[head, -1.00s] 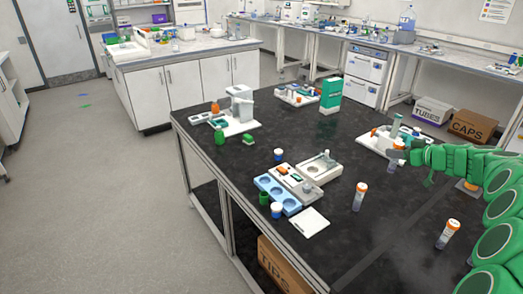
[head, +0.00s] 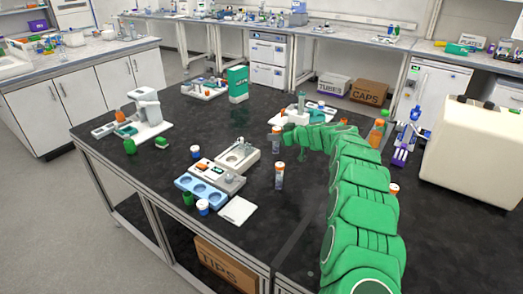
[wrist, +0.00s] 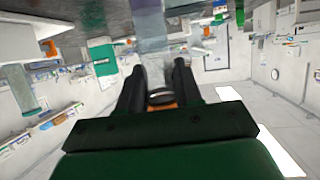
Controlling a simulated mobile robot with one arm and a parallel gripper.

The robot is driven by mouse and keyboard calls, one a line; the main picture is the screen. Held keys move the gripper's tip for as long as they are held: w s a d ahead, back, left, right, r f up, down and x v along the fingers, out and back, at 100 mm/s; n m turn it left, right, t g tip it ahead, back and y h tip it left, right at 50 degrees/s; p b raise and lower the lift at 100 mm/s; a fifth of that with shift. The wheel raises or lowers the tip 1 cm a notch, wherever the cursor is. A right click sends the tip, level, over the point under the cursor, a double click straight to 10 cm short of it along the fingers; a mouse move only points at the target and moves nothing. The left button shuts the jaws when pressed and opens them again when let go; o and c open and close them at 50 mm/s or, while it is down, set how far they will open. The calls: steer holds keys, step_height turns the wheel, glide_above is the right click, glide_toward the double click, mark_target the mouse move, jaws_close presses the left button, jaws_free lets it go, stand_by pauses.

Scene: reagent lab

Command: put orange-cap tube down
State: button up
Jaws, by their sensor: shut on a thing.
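My gripper (head: 275,141) is at the end of my green arm, above the black bench near its middle. It is shut on an orange-cap tube, which is small and partly hidden in the head view. In the wrist view an orange part with a dark rim (wrist: 161,98) shows between the two black fingers. Another orange-cap tube (head: 279,177) stands upright on the bench, just below my gripper in the picture. A third orange cap (head: 394,189) shows at the right edge of my arm, its tube mostly hidden.
A blue tray with round wells (head: 190,187), a grey device (head: 215,178) and a white card (head: 237,211) lie left of the standing tube. A green box (head: 238,84) stands behind. A purple rack (head: 403,150) and a large cream machine (head: 470,150) are right. Bare bench lies at front centre.

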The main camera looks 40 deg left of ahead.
mark_target(276, 151)
steer(key=shift+f, duration=3.8)
steer(key=shift+f, duration=0.1)
steer(key=o, duration=1)
steer(key=shift+d, duration=0.1)
steer(key=shift+v, duration=5.95)
